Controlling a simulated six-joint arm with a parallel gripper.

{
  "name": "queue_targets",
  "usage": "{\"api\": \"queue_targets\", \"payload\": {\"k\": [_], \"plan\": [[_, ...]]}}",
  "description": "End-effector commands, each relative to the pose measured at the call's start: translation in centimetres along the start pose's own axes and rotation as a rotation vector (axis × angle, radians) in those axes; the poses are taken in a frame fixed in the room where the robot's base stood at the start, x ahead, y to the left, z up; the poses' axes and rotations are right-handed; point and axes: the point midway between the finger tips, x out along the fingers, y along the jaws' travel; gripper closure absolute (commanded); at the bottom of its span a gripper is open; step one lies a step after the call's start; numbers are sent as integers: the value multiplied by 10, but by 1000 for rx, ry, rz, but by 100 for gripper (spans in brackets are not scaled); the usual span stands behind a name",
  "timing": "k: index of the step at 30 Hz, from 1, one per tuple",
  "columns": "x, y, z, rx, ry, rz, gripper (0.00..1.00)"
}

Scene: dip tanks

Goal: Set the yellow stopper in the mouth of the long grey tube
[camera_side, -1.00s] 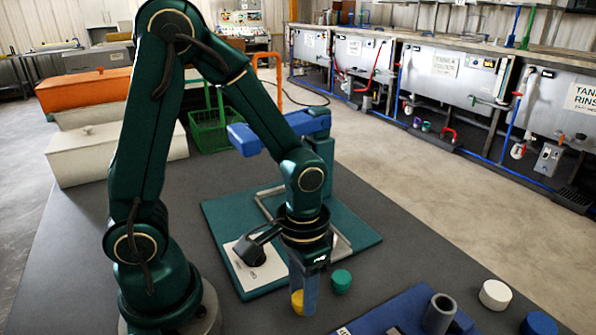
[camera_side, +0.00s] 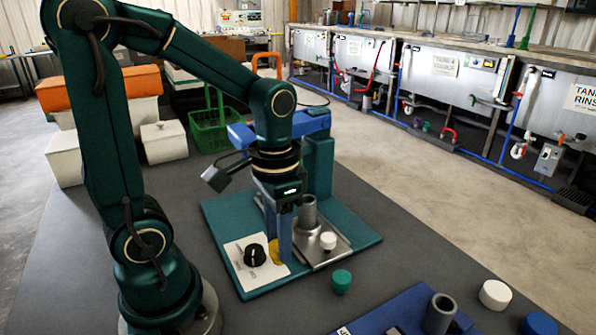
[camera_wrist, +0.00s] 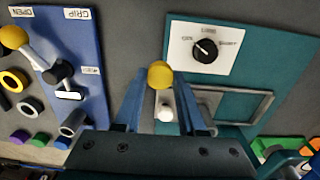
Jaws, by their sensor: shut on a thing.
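My gripper (camera_side: 277,248) is shut on the yellow stopper (camera_side: 275,251) and holds it low over the front of the teal base, beside the white dial card. In the wrist view the yellow stopper (camera_wrist: 160,75) shows between my blue fingertips (camera_wrist: 160,88). A grey tube (camera_side: 309,213) stands upright on a metal plate on the teal base, just right of my gripper and apart from the stopper. Its lower part is partly hidden. A shorter grey tube (camera_side: 440,313) stands on the blue board.
The teal base (camera_side: 350,225) carries a blue-topped post (camera_side: 320,165), a black dial (camera_side: 254,255) and a white knob (camera_side: 328,241). A green stopper (camera_side: 342,281) and white disc (camera_side: 495,293) lie on the dark table. The blue board (camera_wrist: 85,90) carries levers.

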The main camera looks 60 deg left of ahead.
Motion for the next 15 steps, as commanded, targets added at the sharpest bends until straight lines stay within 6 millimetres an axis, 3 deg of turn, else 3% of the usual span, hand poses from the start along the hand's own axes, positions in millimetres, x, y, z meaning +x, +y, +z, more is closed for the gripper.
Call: {"api": "queue_targets", "payload": {"k": [6, 15], "plan": [[-21, -34, 7, -9, 5, -2, 100], [-35, -57, 13, -4, -1, 1, 100]]}}
